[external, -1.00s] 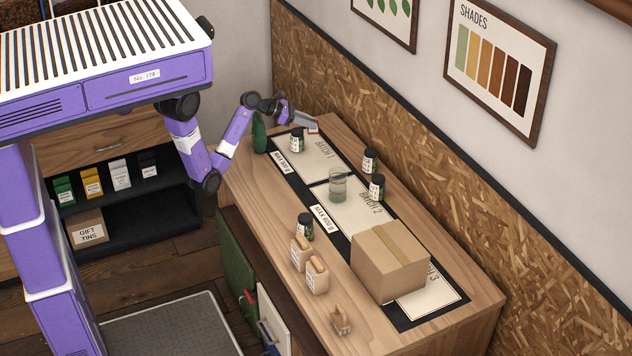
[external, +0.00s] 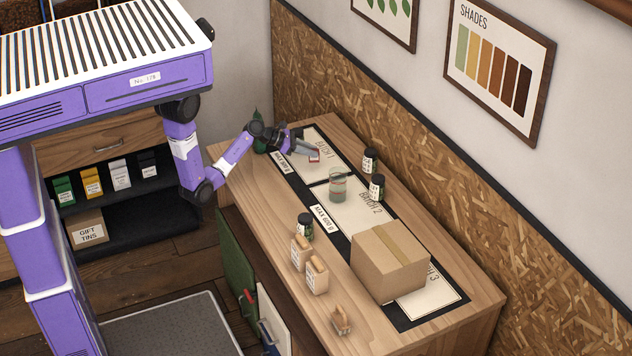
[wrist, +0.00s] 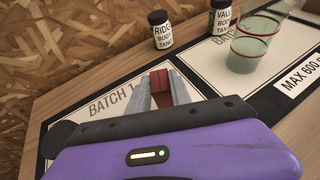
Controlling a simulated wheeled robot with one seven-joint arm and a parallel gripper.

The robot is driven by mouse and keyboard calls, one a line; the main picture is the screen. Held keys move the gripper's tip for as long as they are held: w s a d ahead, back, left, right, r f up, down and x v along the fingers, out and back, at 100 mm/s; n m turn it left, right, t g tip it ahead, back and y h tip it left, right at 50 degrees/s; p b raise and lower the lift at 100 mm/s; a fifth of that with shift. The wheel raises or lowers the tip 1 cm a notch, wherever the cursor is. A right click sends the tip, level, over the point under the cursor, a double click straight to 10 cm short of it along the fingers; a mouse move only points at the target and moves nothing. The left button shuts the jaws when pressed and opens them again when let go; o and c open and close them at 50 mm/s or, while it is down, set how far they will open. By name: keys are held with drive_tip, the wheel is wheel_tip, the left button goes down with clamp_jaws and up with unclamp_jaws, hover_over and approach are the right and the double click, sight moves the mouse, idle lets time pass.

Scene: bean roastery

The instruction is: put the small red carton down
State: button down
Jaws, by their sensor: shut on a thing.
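The small red carton (external: 314,155) is between the fingers of my gripper (external: 309,152), over the Batch 1 card (external: 325,147). In the wrist view the red carton (wrist: 160,84) sits between the two grey fingers of my gripper (wrist: 161,92), with the Batch 1 card (wrist: 108,108) below it. My gripper is shut on the carton. I cannot tell whether the carton touches the card. My gripper and wrist hide part of the card.
A glass beaker (external: 338,186) stands on the Batch 2 card. Two dark jars, one (external: 370,160) and another (external: 377,187), stand along the wall side. A cardboard box (external: 390,263) covers much of Batch 3.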

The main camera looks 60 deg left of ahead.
sight(311, 159)
drive_tip(key=shift+f, duration=2.25)
drive_tip(key=c, duration=1.2)
unclamp_jaws()
drive_tip(key=v, duration=1.2)
drive_tip(key=shift+b, duration=0.3)
